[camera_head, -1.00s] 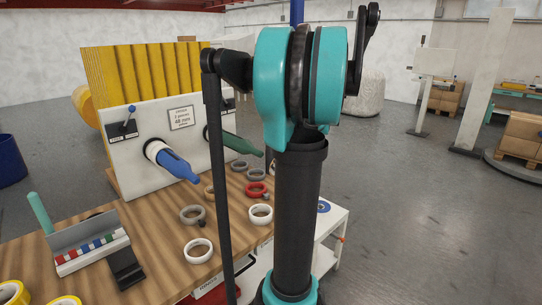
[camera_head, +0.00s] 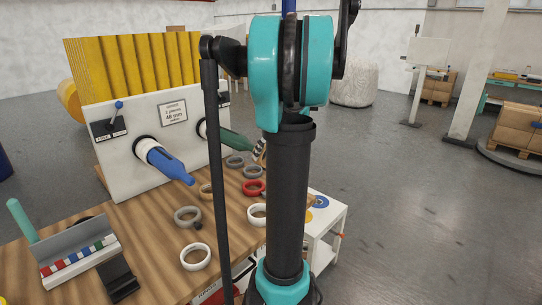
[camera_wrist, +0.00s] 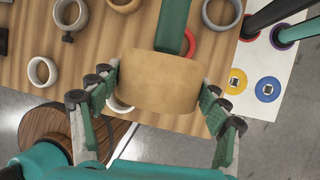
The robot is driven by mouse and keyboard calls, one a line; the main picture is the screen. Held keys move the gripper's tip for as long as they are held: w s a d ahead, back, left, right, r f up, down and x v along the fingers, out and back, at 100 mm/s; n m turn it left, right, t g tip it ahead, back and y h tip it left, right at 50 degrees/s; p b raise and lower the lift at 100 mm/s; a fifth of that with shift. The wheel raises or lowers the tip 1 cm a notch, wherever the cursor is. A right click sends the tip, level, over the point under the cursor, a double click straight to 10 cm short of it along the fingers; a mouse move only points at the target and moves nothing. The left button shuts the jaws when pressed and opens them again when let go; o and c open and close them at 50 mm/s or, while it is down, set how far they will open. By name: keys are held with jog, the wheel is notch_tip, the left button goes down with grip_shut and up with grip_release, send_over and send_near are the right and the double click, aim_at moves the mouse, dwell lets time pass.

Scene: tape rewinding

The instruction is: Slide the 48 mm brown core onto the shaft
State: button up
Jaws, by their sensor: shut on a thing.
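The brown core (camera_wrist: 160,82) is a wide tan tube seen side-on in the wrist view. My gripper (camera_wrist: 161,88) is shut on it, one finger at each side. The green shaft (camera_wrist: 174,26) points down toward the core from the top of that view. Its end meets the core's upper edge in the picture; I cannot tell whether it is inside the core or only behind it. In the head view the green shaft (camera_head: 236,139) and the blue shaft (camera_head: 166,161) stick out of the white panel (camera_head: 127,168). My arm hides the core there, and only a striped bit of gripper shows.
The wooden table (camera_head: 150,225) carries several loose rings, including a red ring (camera_head: 253,187) and a white ring (camera_head: 195,257). A tray with coloured blocks (camera_head: 80,258) stands at the left. A white side stand (camera_head: 325,228) is at the right.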

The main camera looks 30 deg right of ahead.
jog(key=shift+w+a, duration=1.7)
jog(key=shift+w, duration=3)
jog(key=shift+w+a, duration=1.7)
jog(key=shift+w, duration=2.95)
jog(key=shift+w+a, duration=1.7)
jog(key=shift+w, duration=3)
jog(key=shift+w, duration=0.1)
jog(key=shift+w+a, duration=0.15)
jog(key=shift+w, duration=0.15)
jog(key=shift+f, duration=0.1)
jog(key=o, duration=1.2)
jog(key=v, duration=1.2)
